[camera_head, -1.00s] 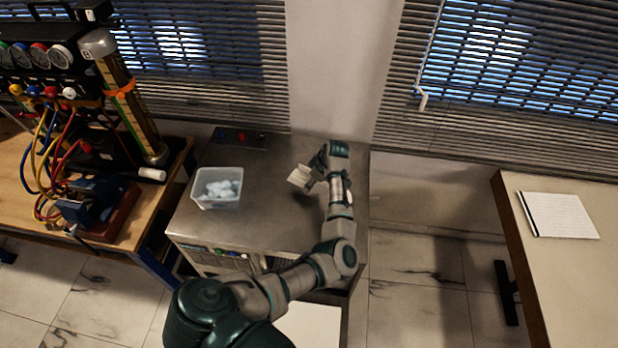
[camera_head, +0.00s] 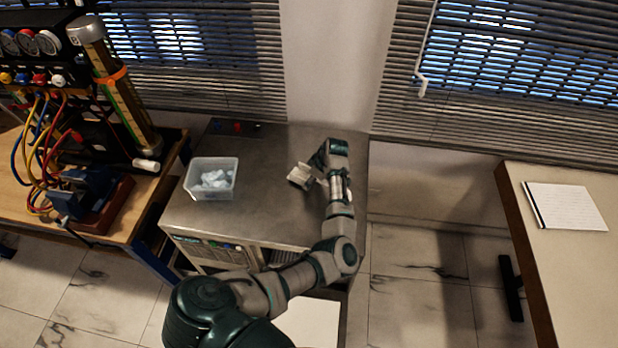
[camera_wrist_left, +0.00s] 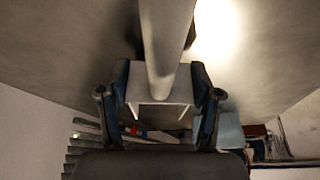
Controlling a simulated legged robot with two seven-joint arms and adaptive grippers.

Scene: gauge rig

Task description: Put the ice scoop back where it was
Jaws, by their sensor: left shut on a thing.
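The pale ice scoop (camera_head: 301,175) is over the right part of the grey metal machine top. In the head view my left gripper (camera_head: 318,165) is at its right side, partly hidden by my own wrist. In the left wrist view the scoop (camera_wrist_left: 166,55) is a long pale shape between the two fingers of my left gripper (camera_wrist_left: 160,88), which is shut on it. I cannot tell whether the scoop touches the surface. My right gripper is in neither view.
A clear bin (camera_head: 211,180) with ice-like lumps stands at the left of the metal top (camera_head: 262,190). A wooden bench (camera_head: 148,205) with gauges and hoses is further left. A table with a notepad (camera_head: 566,206) is at right, across a floor gap. A wall stands behind.

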